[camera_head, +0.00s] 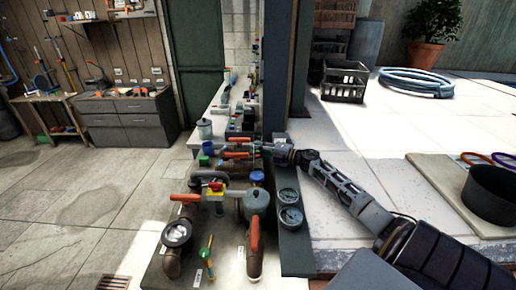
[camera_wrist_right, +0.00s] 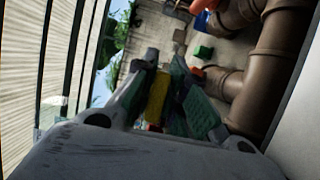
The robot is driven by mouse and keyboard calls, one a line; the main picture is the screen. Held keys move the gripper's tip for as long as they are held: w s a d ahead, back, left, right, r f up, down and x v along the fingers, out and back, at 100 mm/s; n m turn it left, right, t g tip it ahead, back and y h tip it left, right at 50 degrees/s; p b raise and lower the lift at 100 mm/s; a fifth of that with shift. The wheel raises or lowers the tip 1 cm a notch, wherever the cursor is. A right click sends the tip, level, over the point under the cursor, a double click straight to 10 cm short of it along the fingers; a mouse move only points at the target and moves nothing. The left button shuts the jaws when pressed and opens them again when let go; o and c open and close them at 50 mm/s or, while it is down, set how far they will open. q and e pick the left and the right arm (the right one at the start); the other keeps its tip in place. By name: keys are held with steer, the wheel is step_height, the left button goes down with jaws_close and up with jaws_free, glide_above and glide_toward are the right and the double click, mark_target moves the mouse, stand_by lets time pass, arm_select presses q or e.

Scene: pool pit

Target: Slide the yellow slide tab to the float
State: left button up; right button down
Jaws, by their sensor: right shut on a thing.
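My right gripper (camera_head: 262,148) reaches in from the right in the head view, over the pipework beside the dark post. In the right wrist view its fingers (camera_wrist_right: 163,95) are shut on a yellow piece, the yellow slide tab (camera_wrist_right: 157,97). The tab is hard to make out in the head view, at the gripper's tip. I cannot tell for sure which part is the float. My left gripper is not in view.
Brown pipes (camera_wrist_right: 280,55) with orange-red handles (camera_head: 253,235) stand close by. Two round gauges (camera_head: 291,217) sit on a grey panel below my right arm. A green block (camera_head: 204,160) and a blue cap (camera_head: 257,177) are near. A black bucket (camera_head: 492,194) stands at right.

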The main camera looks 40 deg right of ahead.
stand_by(0.3)
steer(key=c, duration=1.4)
jaws_free()
steer(key=shift+c, duration=0.2)
steer(key=shift+v, duration=6)
